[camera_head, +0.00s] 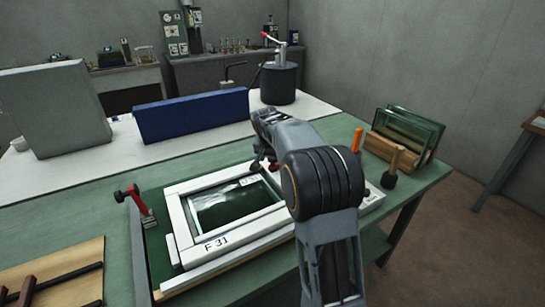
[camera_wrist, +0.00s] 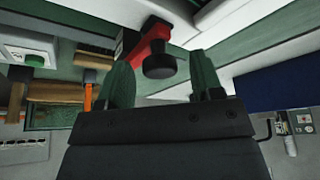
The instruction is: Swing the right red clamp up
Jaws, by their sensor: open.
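The right red clamp (camera_wrist: 150,43) shows in the wrist view, with a black knob (camera_wrist: 158,62) at its end. It lies just past and between the fingertips of my gripper (camera_wrist: 160,72), which is open with two green fingers spread and nothing visibly held. I cannot tell whether a finger touches the clamp. In the head view my arm hides most of this clamp; a small red part (camera_head: 275,167) shows beside the forearm. The white frame (camera_head: 182,222) marked F 31 lies on the green table. The left red clamp (camera_head: 146,207) stands at the frame's left side.
A glass rack (camera_head: 400,152) and tools with orange and wooden handles (camera_head: 357,140) stand at the right. A blue block (camera_head: 193,116) and dark pot (camera_head: 279,84) stand behind. A wooden board (camera_head: 70,290) with dark bars lies at front left.

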